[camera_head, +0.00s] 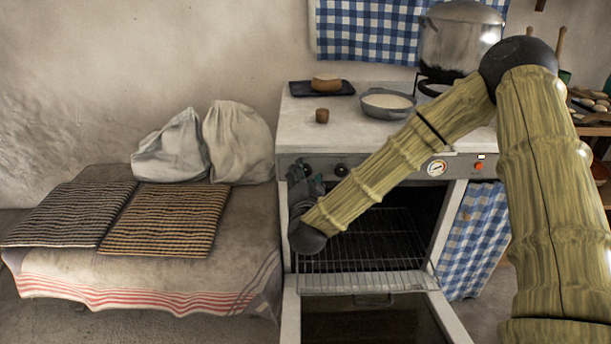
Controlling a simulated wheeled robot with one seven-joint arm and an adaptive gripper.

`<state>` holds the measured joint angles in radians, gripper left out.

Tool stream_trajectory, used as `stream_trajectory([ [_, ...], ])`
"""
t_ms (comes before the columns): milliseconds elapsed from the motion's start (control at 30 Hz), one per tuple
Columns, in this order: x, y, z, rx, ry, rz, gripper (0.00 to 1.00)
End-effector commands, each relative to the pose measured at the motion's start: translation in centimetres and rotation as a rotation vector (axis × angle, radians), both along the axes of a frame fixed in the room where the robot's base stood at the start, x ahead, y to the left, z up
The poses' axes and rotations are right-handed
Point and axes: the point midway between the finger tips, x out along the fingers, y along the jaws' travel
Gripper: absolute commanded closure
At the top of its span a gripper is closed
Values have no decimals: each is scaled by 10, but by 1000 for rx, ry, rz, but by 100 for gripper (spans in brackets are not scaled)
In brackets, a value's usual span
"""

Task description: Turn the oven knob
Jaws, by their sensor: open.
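The oven (402,168) stands at the centre, with a row of controls along its front panel. A dark round knob (340,170) shows on the left half of the panel. Another dark knob (306,170) seems to sit further left, partly hidden by my gripper. My gripper (299,175) is small and dark in the view, open, in front of the panel's left end. I cannot tell whether it touches the left knob. The oven door (372,320) hangs open downward, and a wire rack (355,262) shows inside.
My arm crosses in front of the oven. A cloth-covered bench (240,215) with mats and sacks stands left.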

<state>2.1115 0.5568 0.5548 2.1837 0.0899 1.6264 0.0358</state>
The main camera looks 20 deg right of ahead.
Motion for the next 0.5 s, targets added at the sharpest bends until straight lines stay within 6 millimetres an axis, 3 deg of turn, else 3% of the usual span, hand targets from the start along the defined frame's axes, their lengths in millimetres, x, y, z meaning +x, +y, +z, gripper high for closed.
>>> stream_trajectory([
  [433, 8, -3, 0, -1, 0, 0, 44],
  [500, 8, -3, 0, -1, 0, 0, 57],
])
